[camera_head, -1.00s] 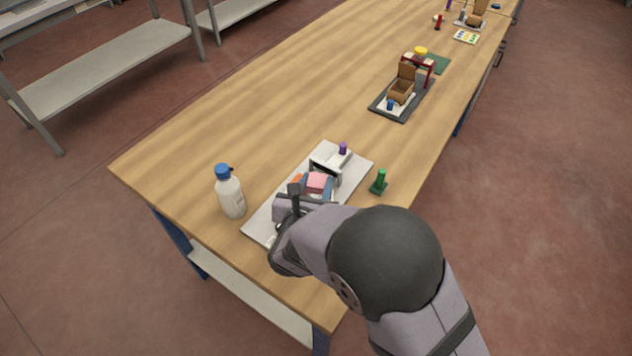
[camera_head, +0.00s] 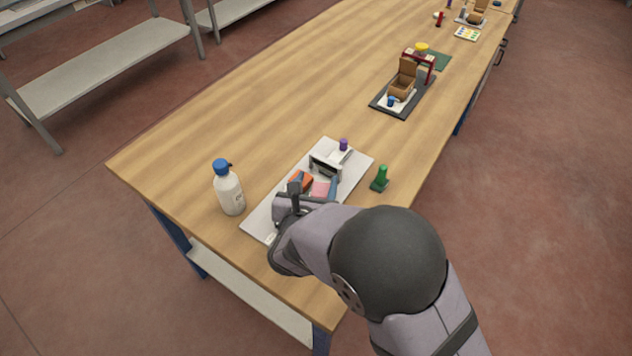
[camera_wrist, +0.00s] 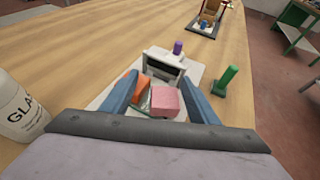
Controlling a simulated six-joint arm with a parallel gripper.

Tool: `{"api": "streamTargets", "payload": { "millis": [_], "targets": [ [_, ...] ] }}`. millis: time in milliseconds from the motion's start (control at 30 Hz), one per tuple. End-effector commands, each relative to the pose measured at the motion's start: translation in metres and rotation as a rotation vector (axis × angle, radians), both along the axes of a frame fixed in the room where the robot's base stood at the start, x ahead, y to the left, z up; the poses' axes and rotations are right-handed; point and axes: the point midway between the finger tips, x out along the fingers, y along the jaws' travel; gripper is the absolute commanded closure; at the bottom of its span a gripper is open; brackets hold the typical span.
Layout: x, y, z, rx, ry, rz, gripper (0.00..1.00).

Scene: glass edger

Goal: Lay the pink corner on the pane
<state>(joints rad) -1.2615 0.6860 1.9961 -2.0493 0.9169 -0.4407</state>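The pink corner (camera_wrist: 165,101) is a block low between the two blue fingers of my gripper (camera_wrist: 162,80). The fingers stand wide apart, with a clear gap to the block on the left side. The pink corner also shows in the head view (camera_head: 320,188), partly hidden by my gripper. An orange block (camera_wrist: 127,88) is beside the left finger, partly covered by it; it shows in the head view (camera_head: 302,180) too. The clear pane is hard to make out; I cannot tell exactly how the pink corner rests on it.
A white board (camera_head: 262,218) carries a white machine (camera_head: 328,163) with a dark slot and a purple knob (camera_head: 343,145). A green stamp-like piece (camera_head: 380,179) stands to the right. A white bottle with blue cap (camera_head: 229,190) stands to the left.

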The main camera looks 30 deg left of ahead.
Motion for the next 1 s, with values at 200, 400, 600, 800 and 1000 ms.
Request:
{"api": "streamTargets", "payload": {
  "millis": [200, 400, 600, 800, 1000],
  "targets": [
    [0.0, 0.0, 0.0, 0.0, 0.0, 0.0, 0.46],
    [0.0, 0.0, 0.006, 0.0, 0.0, 0.0, 0.46],
    [-0.009, -0.001, 0.016, 0.002, 0.0, 0.004, 0.46],
    [-0.042, -0.015, 0.031, 0.005, -0.001, 0.004, 0.46],
    [-0.074, -0.029, 0.045, 0.003, -0.001, 0.003, 0.46]
  ]
}}
